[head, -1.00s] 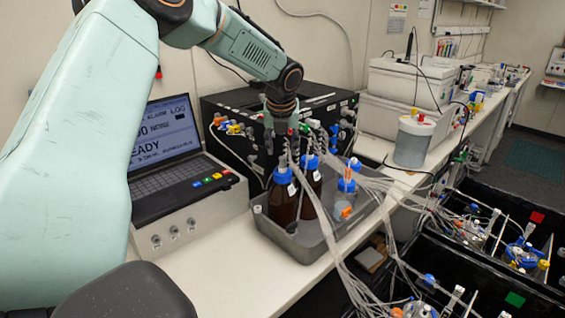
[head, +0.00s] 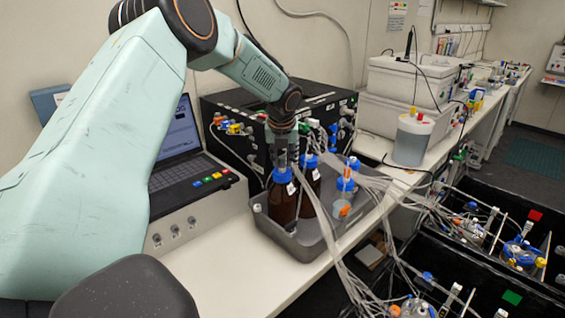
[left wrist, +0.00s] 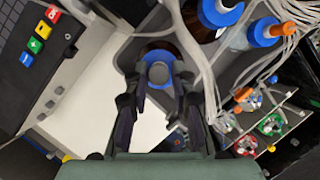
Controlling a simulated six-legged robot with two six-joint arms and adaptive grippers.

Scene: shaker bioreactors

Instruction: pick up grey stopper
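A grey round stopper (left wrist: 158,72) shows from above in the left wrist view, in the middle of the blue cap (left wrist: 158,57) of a brown bottle. In the head view this front brown bottle (head: 283,203) stands upright in the grey tray (head: 300,244); the stopper cannot be made out there. My left gripper (head: 287,158) points down just above this bottle. In the left wrist view its dark fingers (left wrist: 160,88) are apart, one on each side of the cap, with nothing held. Whether they touch the cap cannot be told. My right gripper is not in view.
A second brown bottle (head: 309,188) and a clear blue-capped bottle (head: 344,199) stand close behind and right. Clear tubes (head: 322,228) run past the bottles to the right. A laptop (head: 190,158) is at left and a black box (head: 232,128) behind. The front bench (head: 228,278) is clear.

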